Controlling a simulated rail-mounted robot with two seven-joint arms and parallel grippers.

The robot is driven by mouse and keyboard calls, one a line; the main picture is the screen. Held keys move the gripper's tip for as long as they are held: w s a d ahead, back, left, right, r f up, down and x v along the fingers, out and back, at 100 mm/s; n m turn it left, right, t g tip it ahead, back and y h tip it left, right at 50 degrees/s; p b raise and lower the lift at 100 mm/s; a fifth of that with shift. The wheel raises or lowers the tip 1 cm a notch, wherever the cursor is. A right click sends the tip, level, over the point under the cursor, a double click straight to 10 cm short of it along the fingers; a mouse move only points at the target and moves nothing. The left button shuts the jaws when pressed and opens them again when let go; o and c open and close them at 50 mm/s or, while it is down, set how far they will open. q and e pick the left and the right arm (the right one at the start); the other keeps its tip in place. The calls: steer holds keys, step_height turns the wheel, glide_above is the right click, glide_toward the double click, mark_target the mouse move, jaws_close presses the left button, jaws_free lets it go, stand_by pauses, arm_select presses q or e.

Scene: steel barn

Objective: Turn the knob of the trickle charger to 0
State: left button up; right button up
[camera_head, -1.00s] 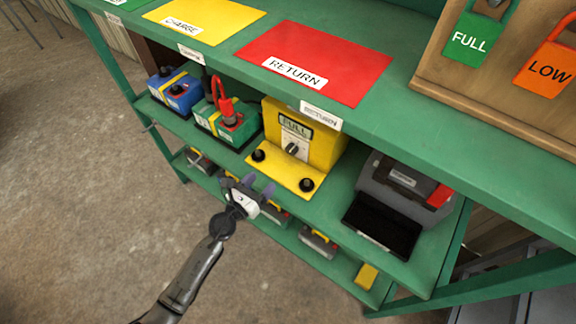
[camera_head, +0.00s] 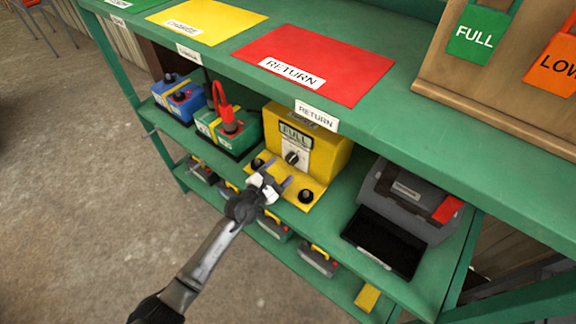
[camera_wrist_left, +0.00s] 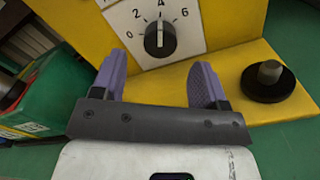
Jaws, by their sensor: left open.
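The trickle charger (camera_head: 330,151) is a yellow box on the green shelf, with a "FULL" display above a white dial plate. Its black knob (camera_head: 292,157) is on the front face and shows in the left wrist view (camera_wrist_left: 160,38), its white mark pointing up at about 4. The dial numbers 0, 2, 4 and 6 run round it, 0 at the left. My left gripper (camera_head: 275,173) is open and empty in front of the charger, just below the knob. In the left wrist view its purple fingers (camera_wrist_left: 160,62) stand apart, with the knob between and beyond them.
Black terminals (camera_head: 306,196) stand on the charger's yellow base. A green battery with a red clamp (camera_head: 226,127) is left of it, a blue battery (camera_head: 177,99) farther left. A grey case (camera_head: 408,195) with a black tray stands right. The green tabletop (camera_head: 420,115) overhangs above.

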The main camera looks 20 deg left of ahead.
mark_target(289, 161)
arm_select(q)
steer(key=shift+b+x, duration=0.65)
steer(key=shift+x, duration=1.5)
steer(key=c, duration=0.9)
